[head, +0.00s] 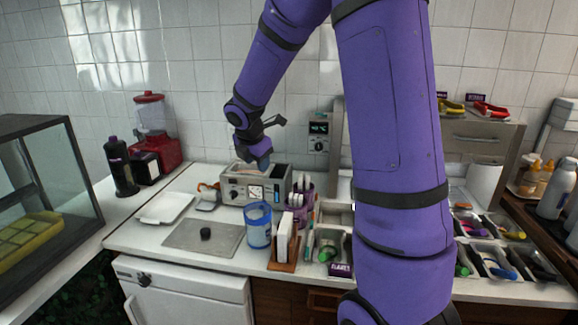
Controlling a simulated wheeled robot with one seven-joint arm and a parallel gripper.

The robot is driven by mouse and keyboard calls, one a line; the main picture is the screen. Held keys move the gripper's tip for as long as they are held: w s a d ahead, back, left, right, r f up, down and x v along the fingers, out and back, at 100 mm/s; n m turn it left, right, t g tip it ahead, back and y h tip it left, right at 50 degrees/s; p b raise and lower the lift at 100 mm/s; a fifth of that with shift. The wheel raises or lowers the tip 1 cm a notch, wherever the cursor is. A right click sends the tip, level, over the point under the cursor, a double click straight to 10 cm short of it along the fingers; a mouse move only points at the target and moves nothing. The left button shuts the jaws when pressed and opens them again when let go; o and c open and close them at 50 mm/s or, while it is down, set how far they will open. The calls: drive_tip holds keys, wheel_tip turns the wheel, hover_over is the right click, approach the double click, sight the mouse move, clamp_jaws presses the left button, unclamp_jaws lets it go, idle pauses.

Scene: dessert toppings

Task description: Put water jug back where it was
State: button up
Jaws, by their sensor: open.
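A translucent blue jug (257,228) stands upright on the white counter (190,258), just right of the grey mat. I take it to be the water jug. My gripper (262,163) is above and behind the jug, in front of the tiled wall and over the toaster-like appliance (240,190). It is open, with nothing visible in it and apart from the jug. Its fingertips are small in this view, so their exact gap is hard to see.
A white plate (163,208) lies farther left.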

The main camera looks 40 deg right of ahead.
drive_tip(key=s+a+r+m+y, duration=0.1)
drive_tip(key=s+a+r+m, duration=0.3)
drive_tip(key=s, duration=0.6)
drive_tip(key=s+a+r+m+t+y, duration=0.1)
drive_tip(key=s+a+r+m, duration=0.4)
drive_tip(key=s+m, duration=0.4)
drive_tip(key=s+a+r+m+t+y, duration=0.1)
drive_tip(key=s+a+r+m, duration=0.3)
drive_tip(key=s, duration=0.7)
drive_tip(key=m, duration=0.2)
drive_tip(key=shift+a+r+m+y, duration=0.3)
drive_tip(key=shift+a+m+y, duration=0.1)
